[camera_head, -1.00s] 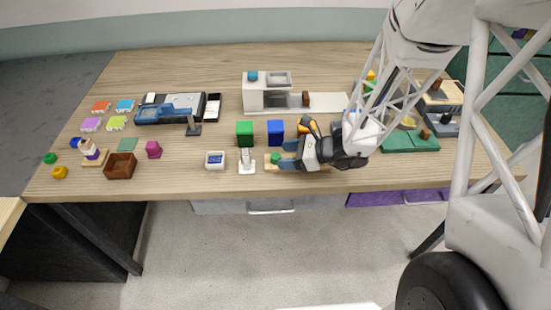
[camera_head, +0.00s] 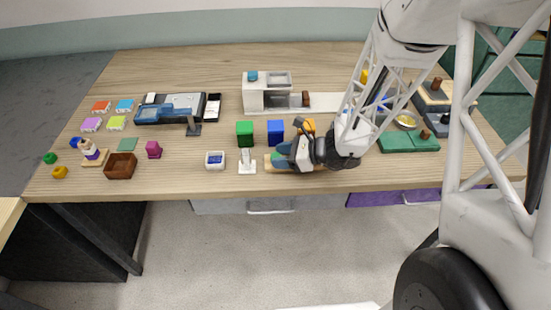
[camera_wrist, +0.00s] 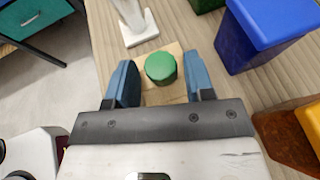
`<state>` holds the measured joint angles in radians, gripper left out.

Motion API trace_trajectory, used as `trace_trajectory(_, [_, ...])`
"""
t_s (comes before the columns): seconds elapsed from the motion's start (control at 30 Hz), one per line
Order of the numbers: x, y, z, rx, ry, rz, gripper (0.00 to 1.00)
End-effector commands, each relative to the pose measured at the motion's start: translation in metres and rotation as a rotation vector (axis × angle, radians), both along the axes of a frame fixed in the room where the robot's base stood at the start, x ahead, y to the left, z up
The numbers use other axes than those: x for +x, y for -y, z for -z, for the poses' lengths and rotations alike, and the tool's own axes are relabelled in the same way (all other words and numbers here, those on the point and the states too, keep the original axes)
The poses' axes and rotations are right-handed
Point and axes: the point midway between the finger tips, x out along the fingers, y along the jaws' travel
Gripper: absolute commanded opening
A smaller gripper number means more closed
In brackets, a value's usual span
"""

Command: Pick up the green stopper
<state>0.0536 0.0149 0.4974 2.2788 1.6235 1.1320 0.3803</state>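The green stopper (camera_wrist: 161,67) is a short round cylinder standing on a light wooden block (camera_wrist: 174,49) in the wrist view. My gripper (camera_wrist: 158,73) is open, with one blue finger on each side of the stopper. Gaps show between the stopper and both fingers, so it is not gripped. In the head view my gripper (camera_head: 278,155) is low over the wooden block (camera_head: 268,164) near the table's front edge, and the fingers largely hide the stopper.
A white stand (camera_head: 246,164) is just left of the block. A green box (camera_head: 245,134) and a blue box (camera_head: 276,131) stand behind it. Yellow and brown things (camera_wrist: 290,135) lie close to the gripper's right in the wrist view. The table's front edge is near.

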Motion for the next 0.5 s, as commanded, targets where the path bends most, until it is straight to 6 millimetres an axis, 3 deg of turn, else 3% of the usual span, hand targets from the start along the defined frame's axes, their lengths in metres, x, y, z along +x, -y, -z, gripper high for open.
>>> trace_trajectory(0.03, [0.0000,0.0000,0.0000,0.000,0.000,0.000,0.41])
trace_trajectory(0.23, [0.0000,0.0000,0.0000,0.000,0.000,0.000,0.11])
trace_trajectory(0.5, [0.0000,0.0000,-0.0004,0.000,0.000,0.000,0.11])
